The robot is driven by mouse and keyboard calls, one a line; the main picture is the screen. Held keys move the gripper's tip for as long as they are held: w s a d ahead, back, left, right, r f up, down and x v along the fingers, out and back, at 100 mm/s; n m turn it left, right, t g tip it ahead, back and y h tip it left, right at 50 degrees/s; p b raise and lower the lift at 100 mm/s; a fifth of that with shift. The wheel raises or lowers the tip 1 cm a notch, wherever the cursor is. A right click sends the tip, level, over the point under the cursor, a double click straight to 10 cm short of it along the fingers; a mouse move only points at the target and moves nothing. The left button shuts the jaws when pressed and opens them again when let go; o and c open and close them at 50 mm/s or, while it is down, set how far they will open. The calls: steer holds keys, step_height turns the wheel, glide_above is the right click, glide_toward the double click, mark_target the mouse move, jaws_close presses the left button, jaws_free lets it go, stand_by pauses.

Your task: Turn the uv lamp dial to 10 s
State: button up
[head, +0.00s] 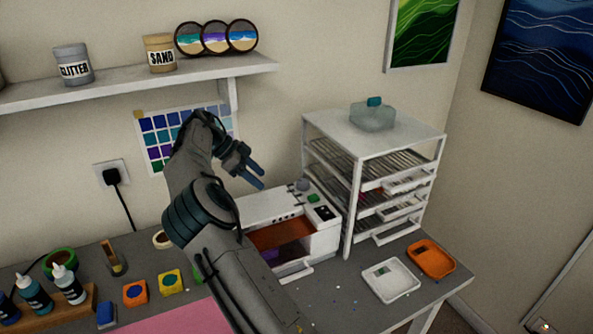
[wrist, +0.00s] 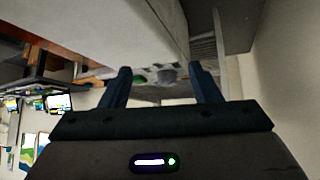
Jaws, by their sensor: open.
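The uv lamp (head: 322,243) is a white box with an orange window, standing on the bench. Its grey dial (head: 302,185) sits on the top at the back, beside a green button (head: 313,198) and a small dark display (head: 323,212). My gripper (head: 260,178) is open and empty, above and left of the dial in the head view. In the wrist view the grey dial (wrist: 168,76) and green button (wrist: 139,79) show between the open fingers (wrist: 160,85), apart from them. The dial's setting is too small to read.
A white drying rack (head: 349,190) with a tub (head: 373,116) on top stands close right of the lamp. A white tray (head: 391,280) and an orange tray (head: 431,258) lie in front of it. A shelf (head: 130,84) with jars is above left.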

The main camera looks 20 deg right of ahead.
steer(key=w+a, duration=0.1)
steer(key=w, duration=0.1)
steer(key=p, duration=0.3)
glide_toward(302, 181)
steer(key=shift+m+h, duration=0.3)
steer(key=x, duration=0.5)
steer(key=shift+a+f, duration=0.1)
steer(key=shift+f, duration=0.2)
steer(key=shift+x, duration=1.15)
steer(key=shift+s+d+f, duration=0.15)
steer(key=shift+d+f, duration=0.2)
steer(key=shift+d, duration=0.1)
steer(key=c, duration=1)
